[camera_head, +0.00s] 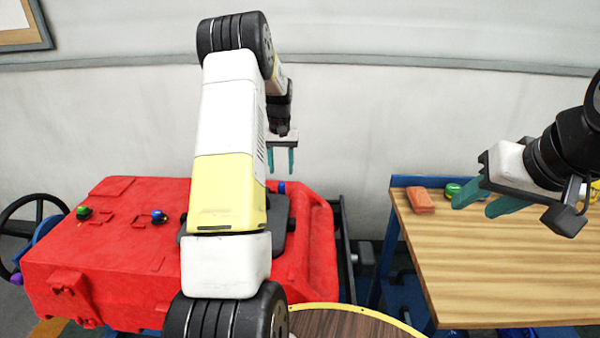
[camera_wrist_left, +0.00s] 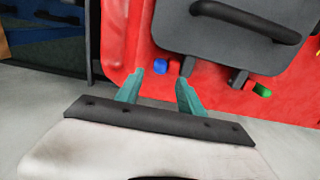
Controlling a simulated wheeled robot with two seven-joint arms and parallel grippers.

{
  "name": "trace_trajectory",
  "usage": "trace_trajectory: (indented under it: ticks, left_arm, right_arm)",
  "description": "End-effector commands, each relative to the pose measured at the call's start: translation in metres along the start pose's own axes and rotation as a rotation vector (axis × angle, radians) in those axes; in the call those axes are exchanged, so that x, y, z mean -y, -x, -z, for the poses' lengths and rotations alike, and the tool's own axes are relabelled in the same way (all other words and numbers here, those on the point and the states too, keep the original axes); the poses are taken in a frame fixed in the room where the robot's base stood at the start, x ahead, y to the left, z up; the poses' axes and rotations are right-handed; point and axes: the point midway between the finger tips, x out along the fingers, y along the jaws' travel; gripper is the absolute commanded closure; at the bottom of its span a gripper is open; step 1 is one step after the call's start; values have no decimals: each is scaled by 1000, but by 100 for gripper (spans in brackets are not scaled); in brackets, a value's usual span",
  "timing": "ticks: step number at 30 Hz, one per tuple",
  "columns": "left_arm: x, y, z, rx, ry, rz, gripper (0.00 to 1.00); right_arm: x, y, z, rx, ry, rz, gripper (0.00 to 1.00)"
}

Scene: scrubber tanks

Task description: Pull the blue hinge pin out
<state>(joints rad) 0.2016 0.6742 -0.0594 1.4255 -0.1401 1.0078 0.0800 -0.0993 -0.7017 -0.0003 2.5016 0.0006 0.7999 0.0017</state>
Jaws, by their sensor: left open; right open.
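The blue hinge pin (camera_wrist_left: 158,76) shows in the left wrist view as a short blue cylinder beside the hinge of the dark grey lid (camera_wrist_left: 220,42). In the head view the pin (camera_head: 281,187) sits at the far edge of the red tank (camera_head: 110,255). My left gripper (camera_head: 281,172) is open and empty, just above the pin in that picture, fingers pointing down. In the left wrist view the pin appears between its fingertips (camera_wrist_left: 160,79), with no clear contact. My right gripper (camera_head: 474,210) is open and empty over the wooden table.
A green pin end (camera_wrist_left: 261,89) is at the hinge's other side. Green (camera_head: 83,213) and blue (camera_head: 158,216) knobs stand on the tank top. The wooden table (camera_head: 500,270) at right holds an orange block (camera_head: 420,200) and a green item (camera_head: 452,190). My left arm hides much of the lid.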

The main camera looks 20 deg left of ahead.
Motion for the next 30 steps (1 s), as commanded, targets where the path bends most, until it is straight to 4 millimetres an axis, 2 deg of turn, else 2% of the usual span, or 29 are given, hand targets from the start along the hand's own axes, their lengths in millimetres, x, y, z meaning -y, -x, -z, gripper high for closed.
trace_trajectory:
  ticks: [3,9,20,27,30]
  left_arm:
    - [0,-22,-1,3,-1,0,55]
    - [0,-45,0,1,-1,0,55]
    - [0,-51,0,-1,-1,0,55]
    - [0,-51,0,-1,-1,0,100]
    - [0,-51,0,-1,-1,0,100]
  right_arm:
    - [0,0,0,0,1,0,58]
    - [0,0,0,0,3,0,58]
    - [0,0,1,0,3,0,58]
    - [0,0,1,0,3,0,58]
    - [0,0,1,0,3,0,58]
